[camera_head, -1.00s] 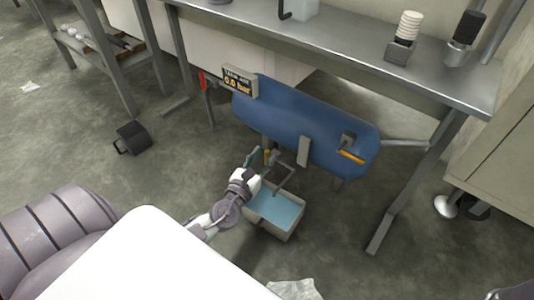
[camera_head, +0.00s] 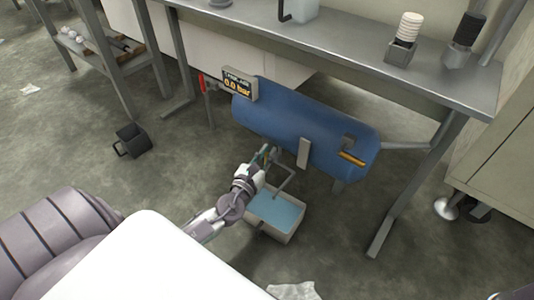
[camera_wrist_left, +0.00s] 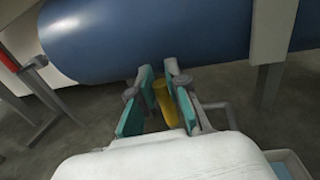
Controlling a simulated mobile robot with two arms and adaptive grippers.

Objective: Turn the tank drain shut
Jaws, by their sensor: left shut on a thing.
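The blue tank (camera_head: 295,118) lies under the metal workbench, with a small display (camera_head: 238,83) reading 0.0 bar at its left end. My left gripper (camera_head: 268,153) reaches under the tank's near side. In the left wrist view its green-padded fingers (camera_wrist_left: 153,97) stand around the yellow drain handle (camera_wrist_left: 166,103) below the tank (camera_wrist_left: 140,38), and it is shut on that handle. The fingers mostly hide the handle in the head view. A tray of bluish liquid (camera_head: 297,232) stands on the floor below. My right gripper is not in view.
A red-handled lever (camera_head: 202,82) stands left of the tank. An orange handle (camera_head: 352,159) is at its right end. Bench legs (camera_head: 400,205) bound the right side.

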